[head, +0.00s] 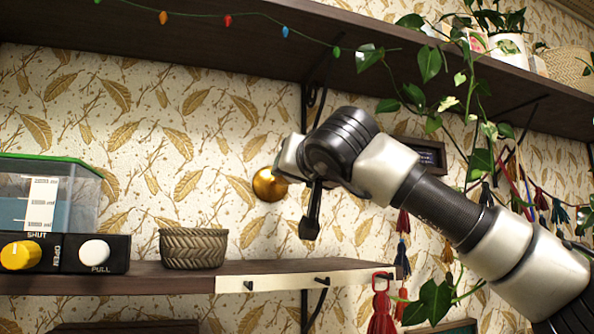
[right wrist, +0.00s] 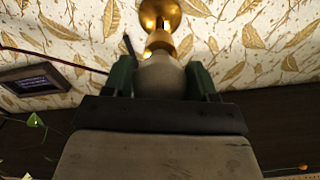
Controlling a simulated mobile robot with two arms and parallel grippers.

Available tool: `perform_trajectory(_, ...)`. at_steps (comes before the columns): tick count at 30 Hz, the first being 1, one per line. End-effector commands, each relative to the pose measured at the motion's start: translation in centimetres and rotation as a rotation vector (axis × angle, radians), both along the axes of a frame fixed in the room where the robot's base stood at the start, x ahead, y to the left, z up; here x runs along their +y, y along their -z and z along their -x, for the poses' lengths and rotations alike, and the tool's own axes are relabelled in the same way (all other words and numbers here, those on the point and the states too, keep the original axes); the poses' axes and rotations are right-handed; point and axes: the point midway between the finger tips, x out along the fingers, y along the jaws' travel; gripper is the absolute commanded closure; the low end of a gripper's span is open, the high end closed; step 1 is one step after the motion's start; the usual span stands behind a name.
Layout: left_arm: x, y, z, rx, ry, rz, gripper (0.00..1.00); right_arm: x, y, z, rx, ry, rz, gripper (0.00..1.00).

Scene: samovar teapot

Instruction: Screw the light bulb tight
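The light bulb (right wrist: 160,78) is pale grey and round. In the right wrist view it sits between the two dark green fingers of my right gripper (right wrist: 160,70), which appear to press on its sides. Its far end meets a brass socket (right wrist: 159,42) in line with it, and I cannot see how deep the thread sits. A round brass wall mount (right wrist: 160,13) is behind the socket. In the head view the brass fixture (head: 266,185) shows on the wall, partly behind my right gripper (head: 289,158); the bulb is hidden there. My left gripper is not in view.
A lower shelf (head: 190,279) with hooks and a red tassel (head: 381,308) runs below my arm. It holds a woven basket (head: 193,248) and a box with knobs (head: 60,253). An upper shelf (head: 200,42), string lights and hanging vines (head: 430,64) are close above.

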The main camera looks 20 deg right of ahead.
Motion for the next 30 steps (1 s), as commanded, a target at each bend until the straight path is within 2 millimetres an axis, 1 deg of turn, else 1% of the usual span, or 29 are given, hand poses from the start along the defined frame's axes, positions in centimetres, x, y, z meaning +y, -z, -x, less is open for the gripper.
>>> perform_trajectory(1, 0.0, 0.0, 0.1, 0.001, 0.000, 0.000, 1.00, 0.0, 0.0, 0.0, 0.000, 0.000, 0.000, 0.51)
perform_trajectory(3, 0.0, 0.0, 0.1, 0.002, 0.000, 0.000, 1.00, 0.0, 0.0, 0.0, 0.000, 0.000, 0.000, 0.61)
perform_trajectory(5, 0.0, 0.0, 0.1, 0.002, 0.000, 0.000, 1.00, 0.0, 0.0, 0.0, 0.000, 0.000, 0.000, 0.69)
perform_trajectory(11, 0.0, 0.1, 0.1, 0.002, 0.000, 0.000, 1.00, 0.0, 0.0, 0.0, 0.000, 0.000, -0.014, 0.69)
perform_trajectory(17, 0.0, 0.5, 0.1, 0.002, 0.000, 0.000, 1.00, 0.0, 0.1, 0.0, 0.003, 0.000, -0.084, 0.69)
perform_trajectory(23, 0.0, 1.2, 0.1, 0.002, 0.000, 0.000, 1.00, 0.1, 0.1, 0.0, 0.009, 0.000, -0.228, 0.69)
perform_trajectory(30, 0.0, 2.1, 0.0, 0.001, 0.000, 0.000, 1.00, 0.2, 0.1, 0.0, 0.017, -0.001, -0.453, 0.69)
